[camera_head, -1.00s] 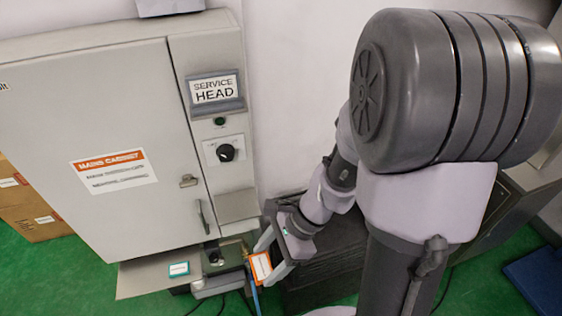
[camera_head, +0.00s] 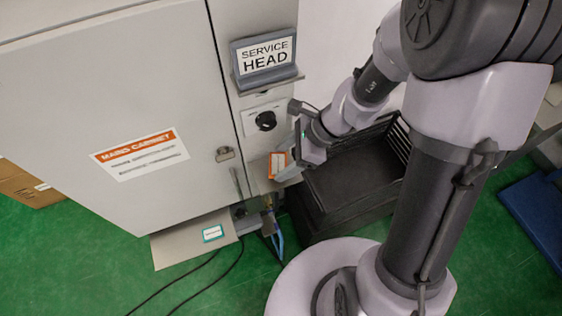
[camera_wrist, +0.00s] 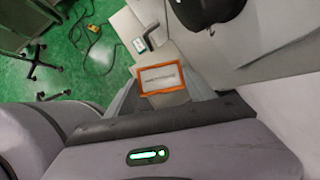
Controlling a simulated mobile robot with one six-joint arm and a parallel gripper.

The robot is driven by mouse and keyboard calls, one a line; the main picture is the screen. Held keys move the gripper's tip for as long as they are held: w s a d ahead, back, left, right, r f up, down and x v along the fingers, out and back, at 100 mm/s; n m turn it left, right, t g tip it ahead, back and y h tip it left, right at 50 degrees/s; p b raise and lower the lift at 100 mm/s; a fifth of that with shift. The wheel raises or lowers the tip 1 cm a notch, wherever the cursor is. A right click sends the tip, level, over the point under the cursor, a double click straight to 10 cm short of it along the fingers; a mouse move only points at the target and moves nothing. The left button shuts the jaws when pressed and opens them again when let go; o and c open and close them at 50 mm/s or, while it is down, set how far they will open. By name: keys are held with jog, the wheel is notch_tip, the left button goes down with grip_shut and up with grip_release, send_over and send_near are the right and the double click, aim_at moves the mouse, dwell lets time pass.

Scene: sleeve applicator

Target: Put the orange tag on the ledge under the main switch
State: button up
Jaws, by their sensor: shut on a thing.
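The orange-bordered tag (camera_head: 278,164) with a white label is held in my gripper (camera_head: 284,172), just below and right of the main switch (camera_head: 265,121), a black rotary knob on a pale plate. In the wrist view the tag (camera_wrist: 162,79) is upright between the fingers, its printed face toward the camera. The switch knob (camera_wrist: 205,8) is at the top of that view. The pale ledge (camera_head: 259,178) under the switch is partly hidden behind the tag and gripper. I cannot tell whether the tag touches it.
The mains cabinet (camera_head: 110,100) stands left, its handle (camera_head: 225,154) close by. A sign holder (camera_head: 265,62) juts above the switch. A low shelf with a teal-edged tag (camera_head: 212,233) lies below. A black box (camera_head: 350,185) stands right. Cables cross the green floor.

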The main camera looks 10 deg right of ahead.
aim_at(286, 161)
jog(key=shift+w+a+f, duration=0.15)
jog(key=shift+w+a, duration=0.15)
jog(key=shift+w, duration=0.1)
jog(key=shift+f+b, duration=0.75)
jog(key=shift+f, duration=1)
jog(key=o, duration=1.2)
